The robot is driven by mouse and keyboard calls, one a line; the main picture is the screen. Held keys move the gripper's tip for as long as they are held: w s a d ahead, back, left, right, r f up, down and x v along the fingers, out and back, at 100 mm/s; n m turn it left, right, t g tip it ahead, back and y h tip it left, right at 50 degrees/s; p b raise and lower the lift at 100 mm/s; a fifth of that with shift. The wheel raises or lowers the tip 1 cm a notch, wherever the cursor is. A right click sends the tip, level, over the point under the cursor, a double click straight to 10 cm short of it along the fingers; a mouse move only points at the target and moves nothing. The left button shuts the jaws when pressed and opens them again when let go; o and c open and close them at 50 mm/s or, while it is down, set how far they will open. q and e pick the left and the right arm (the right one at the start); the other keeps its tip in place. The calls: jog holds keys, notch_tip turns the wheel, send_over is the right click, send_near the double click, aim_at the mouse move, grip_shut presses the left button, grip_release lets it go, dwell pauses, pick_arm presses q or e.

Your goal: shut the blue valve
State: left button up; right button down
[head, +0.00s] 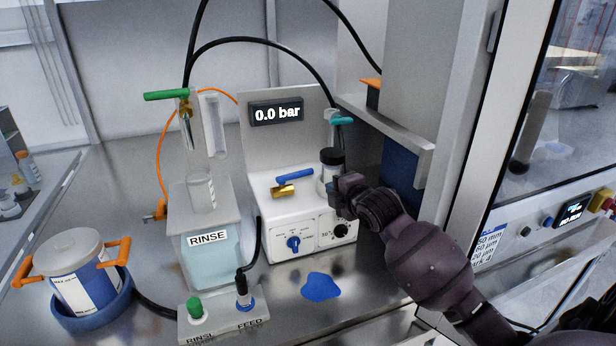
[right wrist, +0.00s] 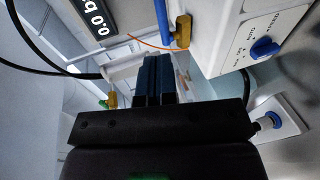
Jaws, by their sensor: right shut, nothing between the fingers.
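The blue valve is a blue lever (head: 295,176) over a brass body (head: 283,190) on top of the white control box. The lever points right and looks roughly in line with the body. In the right wrist view the blue lever (right wrist: 162,30) and brass body (right wrist: 182,32) show at the top, beyond the fingertips and apart from them. My left gripper is out of view.
The white box (head: 312,238) has a blue knob (head: 293,243). A green lever (head: 166,96) is at left, a teal lever (head: 342,121) behind. The display (head: 277,112) reads 0.0 bar.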

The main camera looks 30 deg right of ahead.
aim_at(304, 174)
pick_arm(q)
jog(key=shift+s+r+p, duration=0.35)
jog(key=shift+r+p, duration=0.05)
jog(key=shift+p, duration=0.4)
pick_arm(e)
jog(key=x, duration=1.4)
